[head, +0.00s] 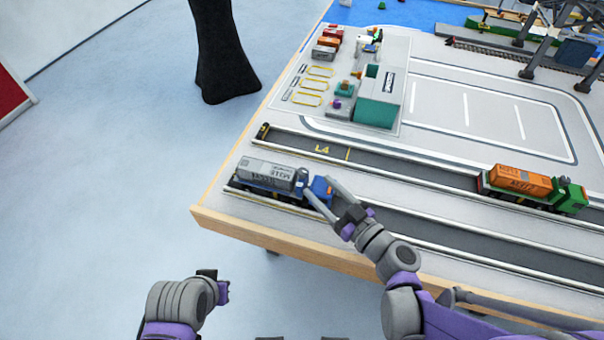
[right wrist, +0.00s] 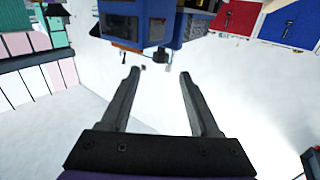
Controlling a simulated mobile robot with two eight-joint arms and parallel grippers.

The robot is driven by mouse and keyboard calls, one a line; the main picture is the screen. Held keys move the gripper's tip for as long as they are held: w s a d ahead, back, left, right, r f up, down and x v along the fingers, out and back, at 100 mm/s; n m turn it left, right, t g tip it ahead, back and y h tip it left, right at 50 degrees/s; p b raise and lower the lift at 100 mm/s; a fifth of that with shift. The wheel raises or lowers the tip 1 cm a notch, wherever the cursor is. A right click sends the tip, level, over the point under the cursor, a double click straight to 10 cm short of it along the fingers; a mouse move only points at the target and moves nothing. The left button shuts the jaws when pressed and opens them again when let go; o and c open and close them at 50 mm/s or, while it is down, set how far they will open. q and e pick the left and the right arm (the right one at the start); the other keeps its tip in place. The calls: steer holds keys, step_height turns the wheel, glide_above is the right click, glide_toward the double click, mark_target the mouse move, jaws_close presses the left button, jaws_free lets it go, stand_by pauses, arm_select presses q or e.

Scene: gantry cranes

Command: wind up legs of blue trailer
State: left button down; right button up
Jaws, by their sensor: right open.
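The blue trailer (head: 262,186) stands in the near lane at the table's left end and carries a grey container (head: 266,173). A blue truck cab (head: 321,187) is at its right end; a blue cab also fills the top of the right wrist view (right wrist: 145,22). My right gripper (head: 318,186) is open at the cab, its fingers angled over it. In the right wrist view its fingers (right wrist: 158,74) are apart with nothing between them. The trailer's legs cannot be made out. My left gripper (head: 222,290) is low in front of the table, its fingers unclear.
An orange container on a green truck (head: 525,182) stands in the lane to the right. Behind are a teal and grey building (head: 375,100), small containers (head: 326,45) and crane legs (head: 535,60). The table's wooden edge (head: 290,240) runs close in front of the trailer.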

mark_target(306, 174)
steer(key=x, duration=0.7)
steer(key=shift+w+a, duration=0.2)
steer(key=shift+w, duration=0.05)
jaws_close()
